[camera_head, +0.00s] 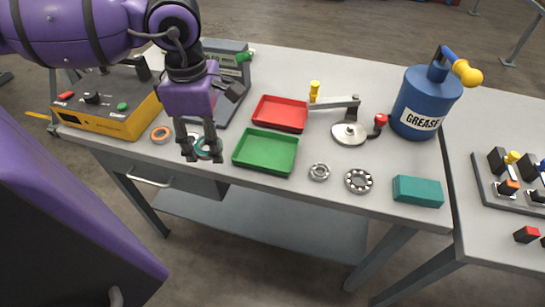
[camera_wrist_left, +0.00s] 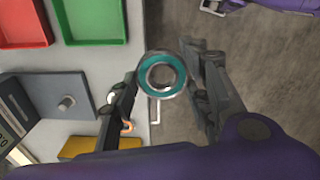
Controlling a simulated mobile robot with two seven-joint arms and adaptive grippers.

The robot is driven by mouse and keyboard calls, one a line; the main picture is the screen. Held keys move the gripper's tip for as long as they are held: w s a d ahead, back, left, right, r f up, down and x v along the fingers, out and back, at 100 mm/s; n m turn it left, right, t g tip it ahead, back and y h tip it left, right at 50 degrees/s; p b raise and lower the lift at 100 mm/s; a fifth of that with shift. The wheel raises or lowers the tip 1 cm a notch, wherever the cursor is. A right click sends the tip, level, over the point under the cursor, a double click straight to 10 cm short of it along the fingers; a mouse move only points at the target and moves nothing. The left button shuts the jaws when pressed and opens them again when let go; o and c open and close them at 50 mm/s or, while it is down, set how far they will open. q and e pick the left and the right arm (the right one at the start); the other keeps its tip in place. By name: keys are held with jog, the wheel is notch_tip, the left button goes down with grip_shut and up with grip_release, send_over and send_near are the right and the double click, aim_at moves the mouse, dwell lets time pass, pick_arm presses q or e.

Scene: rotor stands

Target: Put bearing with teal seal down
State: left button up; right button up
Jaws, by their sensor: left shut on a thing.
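My left gripper (camera_head: 202,156) is shut on the bearing with teal seal (camera_wrist_left: 146,82), a ring with a metal rim and a teal band. In the wrist view the bearing sits between the two fingertips (camera_wrist_left: 162,76). In the head view the bearing (camera_head: 214,149) is partly hidden by the fingers, near the table's front edge, left of the green tray (camera_head: 265,152). I cannot tell its exact height above the table. My right gripper is not in view.
A bearing with an orange seal (camera_head: 160,134) lies left of the gripper. A red tray (camera_head: 280,114), two metal bearings (camera_head: 319,172) (camera_head: 358,181), a teal box (camera_head: 418,191) and a blue grease can (camera_head: 412,95) stand to the right. A yellow control box (camera_head: 125,125) stands at the left.

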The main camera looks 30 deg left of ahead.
pick_arm(q)
jog(key=b, duration=0.2)
send_over(254, 150)
jog(key=f, duration=0.5)
jog(key=s+f, duration=0.1)
jog(key=f, duration=0.2)
jog(key=shift+f, duration=0.3)
jog(key=shift+w+f, duration=0.3)
jog(key=shift+f, duration=0.1)
jog(key=f, duration=0.3)
jog(key=shift+w+f, duration=0.25)
jog(key=shift+f, duration=0.3)
jog(key=o, duration=0.9)
jog(key=shift+s, duration=0.1)
jog(key=shift+c, duration=0.2)
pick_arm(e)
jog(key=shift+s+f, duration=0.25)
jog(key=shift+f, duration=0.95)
